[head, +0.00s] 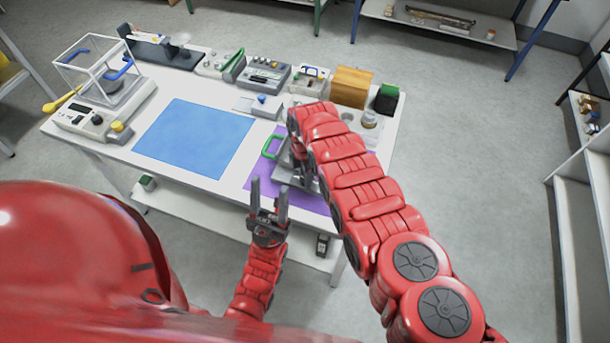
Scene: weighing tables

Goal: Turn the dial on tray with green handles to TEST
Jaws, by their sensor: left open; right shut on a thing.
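The tray with green handles (285,178) lies on the purple mat (262,190) at the table's right front. One green handle (271,146) shows at its left side; the other is hidden. My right arm reaches over the tray from the right and covers much of it. My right gripper (299,153) points down over the tray, shut on what looks like the dial. The dial and its markings are too hidden to read. My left gripper (268,201) is open and empty, fingers pointing away, in front of the purple mat.
A blue mat (195,137) lies bare left of the tray. A balance with a clear case (99,80) stands at the far left. Instruments, a wooden box (351,87) and a green-and-black box (386,98) line the back edge. A jar (370,119) stands right of my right arm.

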